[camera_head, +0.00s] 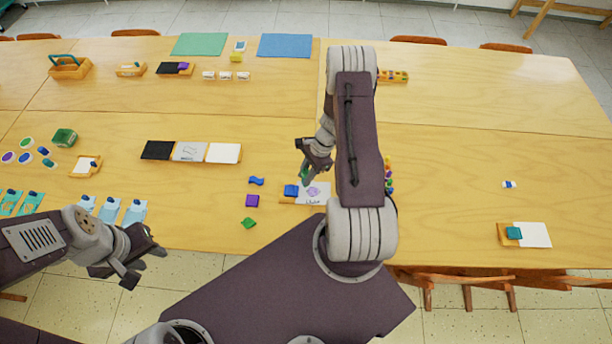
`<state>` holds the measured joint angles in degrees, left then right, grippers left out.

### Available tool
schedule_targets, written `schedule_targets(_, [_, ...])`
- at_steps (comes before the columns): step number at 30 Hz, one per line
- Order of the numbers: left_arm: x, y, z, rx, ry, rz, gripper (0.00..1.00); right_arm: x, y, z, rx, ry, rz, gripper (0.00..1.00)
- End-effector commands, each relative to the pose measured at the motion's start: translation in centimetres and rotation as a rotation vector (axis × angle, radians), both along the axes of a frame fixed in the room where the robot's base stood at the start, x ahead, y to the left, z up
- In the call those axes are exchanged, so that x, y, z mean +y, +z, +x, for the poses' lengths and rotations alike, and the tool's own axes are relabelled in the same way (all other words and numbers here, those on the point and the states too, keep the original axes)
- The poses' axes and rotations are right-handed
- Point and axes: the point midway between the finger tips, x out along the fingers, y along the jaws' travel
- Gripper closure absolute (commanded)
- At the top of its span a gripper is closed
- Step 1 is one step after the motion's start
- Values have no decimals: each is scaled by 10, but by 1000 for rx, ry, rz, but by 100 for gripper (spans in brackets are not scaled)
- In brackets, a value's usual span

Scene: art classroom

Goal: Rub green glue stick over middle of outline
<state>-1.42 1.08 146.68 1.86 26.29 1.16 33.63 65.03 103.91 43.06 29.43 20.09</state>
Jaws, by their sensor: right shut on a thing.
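My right gripper (308,168) is shut on the green glue stick (305,175), of which a small part shows below the fingers. It is just above a white sheet with a purplish outline (313,191) on the table. Whether the stick touches the sheet, I cannot tell. My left gripper (149,262) is open and empty at the table's front edge, left of the middle.
A black, grey and white panel strip (191,151) lies further left. A tray with white paper (537,235) is at the right. The table's right middle is mostly clear.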

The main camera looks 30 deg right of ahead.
Motion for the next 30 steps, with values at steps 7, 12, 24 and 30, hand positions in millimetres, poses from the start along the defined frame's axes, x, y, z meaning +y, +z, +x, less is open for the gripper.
schedule_targets(7, [0, 22, 0, 0, 0, 0, 64, 1, 27, 2, -2, 5, -1, 100])
schedule_targets(12, [0, 28, 0, 0, 0, 0, 64, 1, 35, 2, -1, 6, -1, 100])
schedule_targets(24, [0, 27, 0, 0, 0, 0, 64, 1, 34, 2, 0, 6, -1, 100])
schedule_targets(30, [0, 27, 0, 0, 0, 0, 64, 1, 34, 2, 0, 6, -1, 100])
